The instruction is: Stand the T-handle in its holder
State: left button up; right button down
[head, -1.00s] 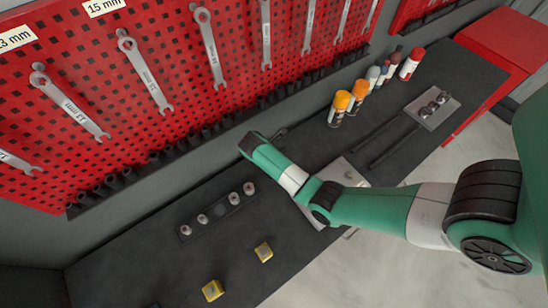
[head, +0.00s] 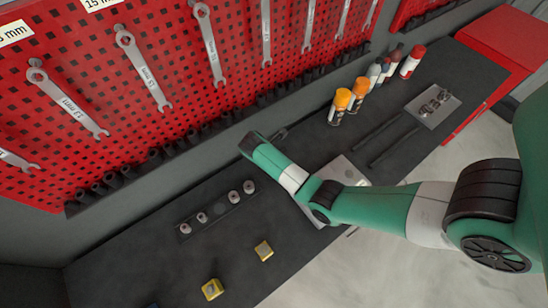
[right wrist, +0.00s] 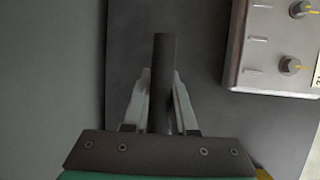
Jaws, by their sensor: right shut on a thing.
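In the right wrist view, my right gripper (right wrist: 161,88) is shut on a dark straight bar, which I take to be the T-handle (right wrist: 162,52). The bar sticks out past the fingertips; its other end is hidden between the fingers. In the head view my right arm reaches in from the right over the bench, and its own links hide the gripper. A small dark piece shows just beyond the wrist, too small to tell what it is. I cannot make out the T-handle's holder for certain. My left gripper is in neither view.
A grey metal box (head: 346,169) with knobs lies beside the arm; it also shows in the right wrist view (right wrist: 273,50). A dark strip with several round metal pieces (head: 216,216), yellow blocks (head: 212,289), spray cans (head: 340,104) and black rods (head: 385,139) are on the bench. A red pegboard (head: 160,55) stands behind.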

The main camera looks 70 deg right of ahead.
jog(key=shift+f, duration=0.4)
grip_release()
jog(key=shift+r, duration=0.1)
dwell(0.6)
jog(key=shift+p+v, duration=3.25)
jog(key=shift+v, duration=0.2)
